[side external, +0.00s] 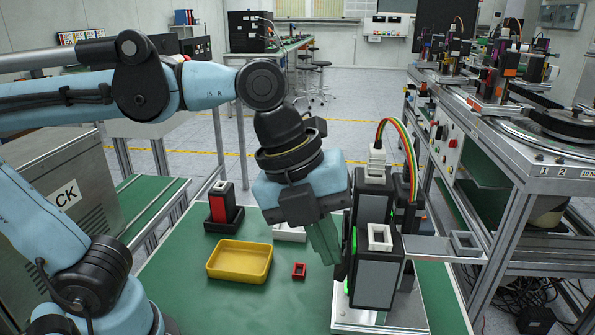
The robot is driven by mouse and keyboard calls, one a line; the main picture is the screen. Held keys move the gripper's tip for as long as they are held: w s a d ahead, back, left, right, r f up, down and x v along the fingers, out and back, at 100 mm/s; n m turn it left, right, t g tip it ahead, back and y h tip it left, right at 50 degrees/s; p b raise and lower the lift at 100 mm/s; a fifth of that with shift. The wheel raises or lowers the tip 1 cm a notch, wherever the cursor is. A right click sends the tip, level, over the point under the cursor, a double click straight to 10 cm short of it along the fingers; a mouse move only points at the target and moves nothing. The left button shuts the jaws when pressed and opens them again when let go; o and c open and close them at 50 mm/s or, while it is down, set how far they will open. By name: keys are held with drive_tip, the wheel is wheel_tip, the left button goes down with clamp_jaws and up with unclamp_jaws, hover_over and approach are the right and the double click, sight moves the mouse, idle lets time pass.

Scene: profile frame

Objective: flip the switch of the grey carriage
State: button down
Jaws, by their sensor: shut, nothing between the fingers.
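A profile frame stands at the right of the green table, with two upright dark blocks with grey faces on it. The nearer block (375,278) looks like the grey carriage, and a white square ring (380,238) sits on its top. The farther block (371,210) carries a white connector with coloured wires. Bright green strips show along the blocks' left edges; I cannot make out which part is the switch. My gripper (336,268) is shut and empty, pointing down just left of the nearer block. Its fingertips overlap the block's left edge, and I cannot tell whether they touch.
A yellow tray (240,280) and a small red square ring (299,271) lie left of my gripper. A red and black block (222,201) stands in a dark holder behind the tray. A grey bracket (440,248) juts right from the frame. The table's front left is clear.

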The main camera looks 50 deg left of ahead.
drive_tip(key=shift+r, duration=0.1)
drive_tip(key=s+a+v, duration=0.1)
drive_tip(key=v, duration=1.1)
drive_tip(key=shift+s+a+f, duration=0.25)
drive_tip(key=shift+s+a+f+g+y, duration=0.15)
drive_tip(key=shift+f+g+y, duration=0.25)
drive_tip(key=shift+f, duration=0.25)
